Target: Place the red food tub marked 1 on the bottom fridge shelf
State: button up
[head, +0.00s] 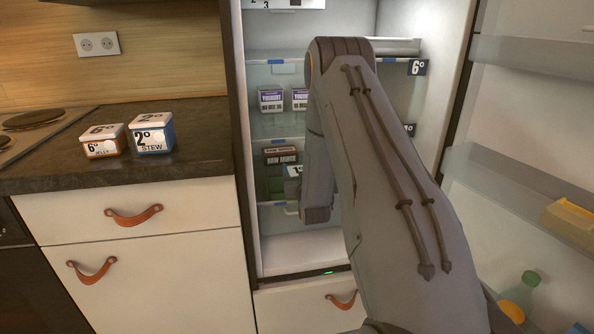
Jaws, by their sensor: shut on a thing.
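A dark red pack lettered RAW MINCE (282,156) shows inside the fridge, left of my arm. I cannot tell whether these two belong to one tub or which is the red tub marked 1. My arm reaches into the fridge and its last visible link bends down in front of the shelves. My jaws are hidden behind it. The bottom of the fridge (290,255) looks bare where it shows.
Yoghurt packs (271,99) stand on a higher shelf. The fridge door (540,130) is open at right, with a yellow box (572,218) and a green-capped bottle (523,292). A jelly tub (103,141) and a stew tub (151,133) stand on the counter (110,173) at left.

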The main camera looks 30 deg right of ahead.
jog(key=shift+f, duration=0.1)
jog(key=o, duration=1.2)
jog(key=shift+c, duration=0.2)
jog(key=shift+r, duration=0.2)
jog(key=v, duration=1.2)
jog(key=shift+p, duration=0.35)
jog(key=shift+s, duration=0.1)
